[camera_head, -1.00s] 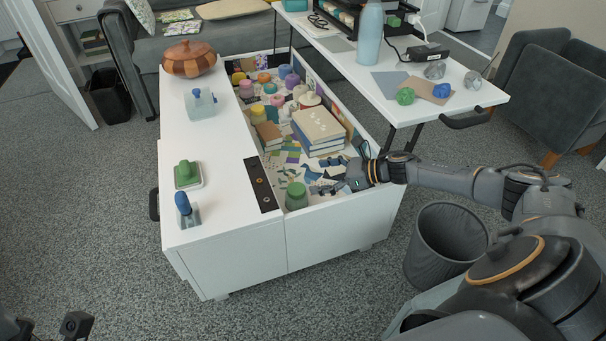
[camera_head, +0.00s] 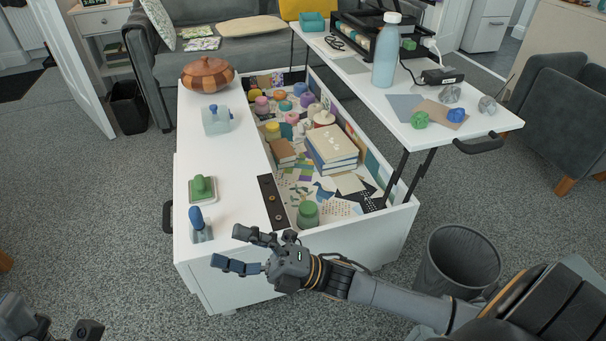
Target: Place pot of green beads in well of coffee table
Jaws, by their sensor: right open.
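The pot of green beads (camera_head: 308,214) stands upright in the near end of the well (camera_head: 352,208) of the white coffee table (camera_head: 226,160). It is a green jar with a lighter green lid. My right gripper (camera_head: 238,250) is open and empty, in front of the table's near face, to the left of and nearer than the pot, apart from it. Part of my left gripper (camera_head: 62,330) shows at the bottom left corner, cut off by the frame edge, and its jaws are not clear.
The well also holds stacked books (camera_head: 332,150), several coloured pots and papers. A stamp (camera_head: 199,224), a green stamp pad (camera_head: 203,188), a tape dispenser (camera_head: 216,119) and a wooden bowl (camera_head: 207,75) stand on the tabletop. The raised top holds a blue bottle (camera_head: 386,55). A bin (camera_head: 457,265) stands right.

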